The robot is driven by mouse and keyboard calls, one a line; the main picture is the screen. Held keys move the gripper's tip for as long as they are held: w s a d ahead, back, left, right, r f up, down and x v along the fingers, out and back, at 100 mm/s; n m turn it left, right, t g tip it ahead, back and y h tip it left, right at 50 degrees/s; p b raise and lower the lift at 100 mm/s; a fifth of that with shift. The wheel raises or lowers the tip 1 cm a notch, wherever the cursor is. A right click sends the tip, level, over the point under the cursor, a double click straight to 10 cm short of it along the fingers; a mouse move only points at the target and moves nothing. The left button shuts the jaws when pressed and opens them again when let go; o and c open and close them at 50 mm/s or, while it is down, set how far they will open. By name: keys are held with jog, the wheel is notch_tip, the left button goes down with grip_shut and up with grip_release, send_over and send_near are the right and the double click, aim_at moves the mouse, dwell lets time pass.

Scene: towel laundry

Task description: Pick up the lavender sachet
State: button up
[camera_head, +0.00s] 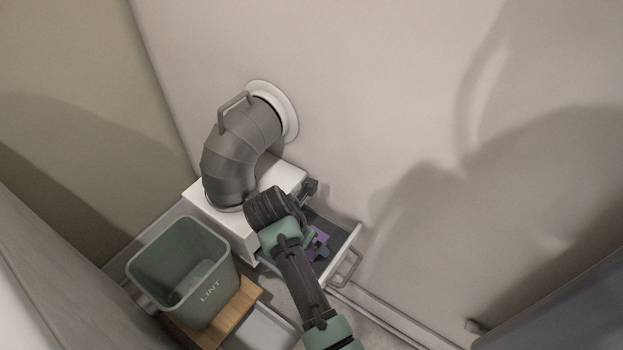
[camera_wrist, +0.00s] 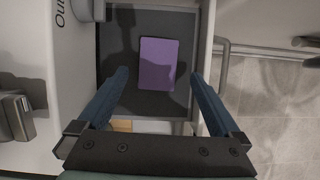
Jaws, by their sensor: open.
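The lavender sachet (camera_wrist: 157,62) is a flat purple rectangle lying on the dark grey floor of an open drawer (camera_wrist: 207,40). In the head view, parts of the sachet (camera_head: 317,243) show beside my arm, which hides the rest. My gripper (camera_wrist: 159,77) is open and empty, with its two blue fingers reaching over the drawer. In the wrist view the fingertips lie to the left and right of the sachet's near part. I cannot tell how far above it they are. The head view mostly hides my fingers behind my arm.
The drawer pulls out of a white box (camera_head: 290,176) with a grey duct (camera_head: 235,150) on top; its handle (camera_head: 347,268) faces right. A green LINT bin (camera_head: 160,262) stands left of the drawer on a wooden board (camera_head: 240,305). A wall rises behind.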

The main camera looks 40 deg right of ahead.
jog(key=b+x, duration=0.2)
jog(key=x, duration=0.1)
jog(key=shift+w+d+f, duration=0.15)
jog(key=shift+w+f, duration=0.05)
jog(key=shift+f, duration=0.1)
jog(key=c, duration=1.4)
jog(key=shift+r, duration=0.15)
